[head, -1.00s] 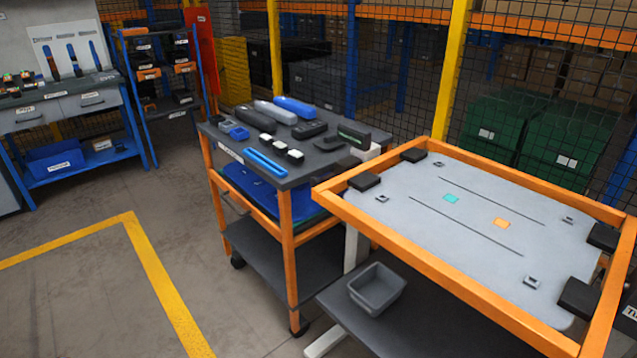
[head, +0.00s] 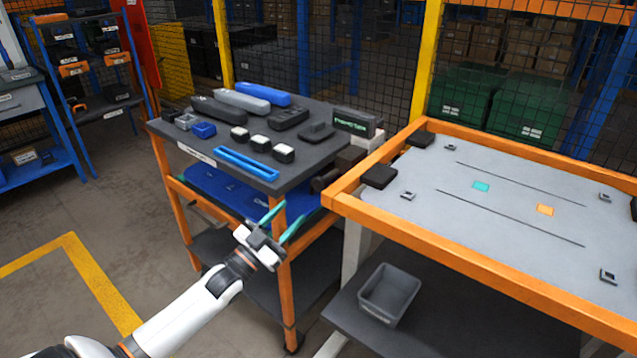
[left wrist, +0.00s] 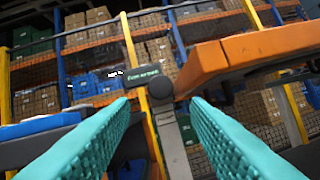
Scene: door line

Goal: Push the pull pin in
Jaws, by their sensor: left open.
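My left gripper (head: 292,211) has teal fingers and is open and empty, in front of the dark cart's (head: 215,150) right front post. In the left wrist view, its fingers (left wrist: 160,125) stand wide apart. A dark round knob (left wrist: 160,90), possibly the pull pin, shows between and beyond them, above a grey post (left wrist: 172,135), apart from both fingers. In the head view I cannot clearly make out the pin. A dark block (head: 325,179) sits between the cart and the orange-framed table (head: 440,222). My right gripper is not in view.
A black labelled box (head: 357,122) stands at the cart's back right corner. Several tools and blocks lie on the cart top. A grey bin (head: 390,293) sits on a low shelf under the table. The floor at the left is clear.

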